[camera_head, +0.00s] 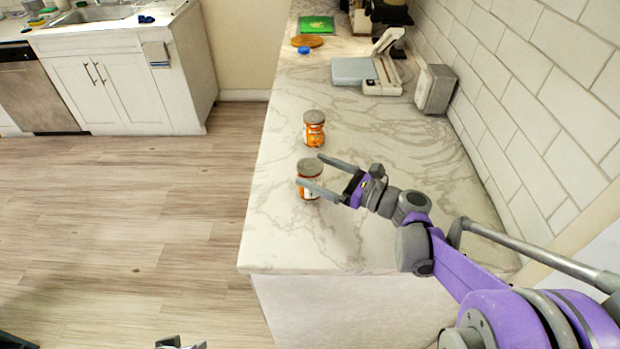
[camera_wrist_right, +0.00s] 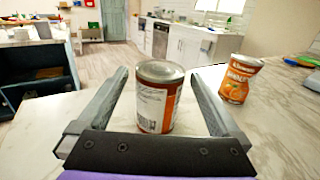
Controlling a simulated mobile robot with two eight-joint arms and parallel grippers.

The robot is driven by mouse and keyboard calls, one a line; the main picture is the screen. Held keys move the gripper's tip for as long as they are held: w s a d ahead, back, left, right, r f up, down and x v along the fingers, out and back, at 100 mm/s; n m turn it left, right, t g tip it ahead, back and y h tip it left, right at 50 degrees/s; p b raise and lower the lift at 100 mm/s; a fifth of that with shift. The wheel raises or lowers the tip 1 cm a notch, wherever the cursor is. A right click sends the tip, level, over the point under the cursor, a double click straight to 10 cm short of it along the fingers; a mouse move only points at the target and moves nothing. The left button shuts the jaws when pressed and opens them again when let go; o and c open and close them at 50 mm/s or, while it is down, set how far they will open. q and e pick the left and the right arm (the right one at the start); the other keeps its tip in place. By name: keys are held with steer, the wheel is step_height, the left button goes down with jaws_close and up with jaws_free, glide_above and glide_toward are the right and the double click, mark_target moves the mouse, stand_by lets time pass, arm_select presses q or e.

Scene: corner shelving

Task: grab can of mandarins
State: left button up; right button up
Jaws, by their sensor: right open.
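A can with an orange and white label and grey lid (camera_head: 309,190) stands upright near the counter's left edge. In the right wrist view this can (camera_wrist_right: 158,105) stands between my right fingers, its barcode and small print facing me. My right gripper (camera_head: 309,171) is open around it, with a gap at each side in the wrist view. A second can (camera_head: 314,131) stands upright farther back. In the right wrist view its orange label (camera_wrist_right: 238,82) shows fruit and lettering too blurred to read surely. A small grey piece at the head view's bottom edge may be my left gripper (camera_head: 180,343).
The marble counter (camera_head: 355,245) is clear around the cans. A grey and white device (camera_head: 375,72) and a grey box (camera_head: 435,89) stand along the tiled wall at right. A blue lid (camera_head: 304,50), a round brown board and a green mat lie at the back.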

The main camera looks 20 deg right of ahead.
steer(key=x, duration=0.2)
steer(key=shift+w+a, duration=0.2)
steer(key=shift+w, duration=0.05)
jaws_close()
stand_by(0.3)
